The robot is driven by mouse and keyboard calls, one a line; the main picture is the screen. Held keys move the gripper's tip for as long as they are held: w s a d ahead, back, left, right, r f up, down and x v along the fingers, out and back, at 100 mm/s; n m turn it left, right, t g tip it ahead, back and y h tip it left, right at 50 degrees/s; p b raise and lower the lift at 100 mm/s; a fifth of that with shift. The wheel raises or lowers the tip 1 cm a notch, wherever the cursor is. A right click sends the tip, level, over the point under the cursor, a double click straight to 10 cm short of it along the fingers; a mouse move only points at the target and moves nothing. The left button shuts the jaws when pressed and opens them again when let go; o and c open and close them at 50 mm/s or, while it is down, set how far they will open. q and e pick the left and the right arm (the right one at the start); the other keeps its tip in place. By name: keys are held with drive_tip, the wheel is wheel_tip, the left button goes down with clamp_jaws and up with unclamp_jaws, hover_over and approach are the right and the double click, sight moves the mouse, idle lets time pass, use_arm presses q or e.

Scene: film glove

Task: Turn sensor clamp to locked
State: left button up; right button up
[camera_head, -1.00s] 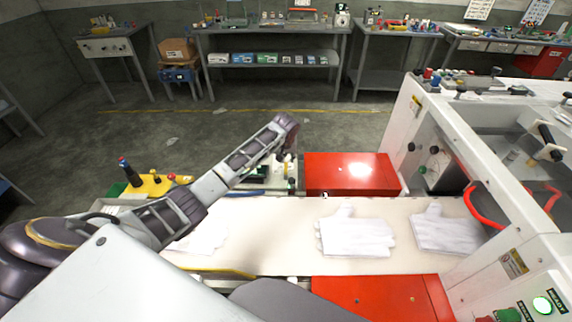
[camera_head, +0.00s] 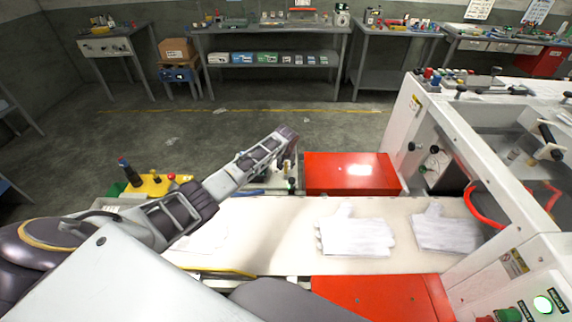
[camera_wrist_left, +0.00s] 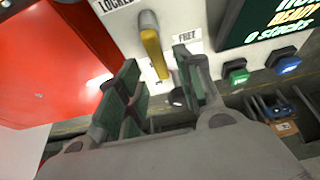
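The sensor clamp lever (camera_wrist_left: 153,50), a yellow handle on a grey pivot, shows in the left wrist view on a pale panel. The LOCKED label (camera_wrist_left: 112,4) is to its left and the FREE label (camera_wrist_left: 187,38) to its right. My left gripper (camera_wrist_left: 158,88) is open, its green-padded fingers apart. In the picture the lever lies beyond the gap between them; I see no clear contact. In the head view my left gripper (camera_head: 289,168) is small and partly hidden by its wrist, beside the red box. The clamp cannot be made out there. My right gripper is not in view.
A red box (camera_head: 350,172) stands right of my left wrist; its red side (camera_wrist_left: 55,60) fills the wrist view's left. Green (camera_wrist_left: 236,72) and blue (camera_wrist_left: 286,62) buttons are right of the lever. White gloves (camera_head: 355,235) lie on the pale conveyor (camera_head: 285,215).

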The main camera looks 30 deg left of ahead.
use_arm(q)
drive_tip(key=shift+x, duration=0.95)
drive_tip(key=shift+c, duration=0.2)
clamp_jaws()
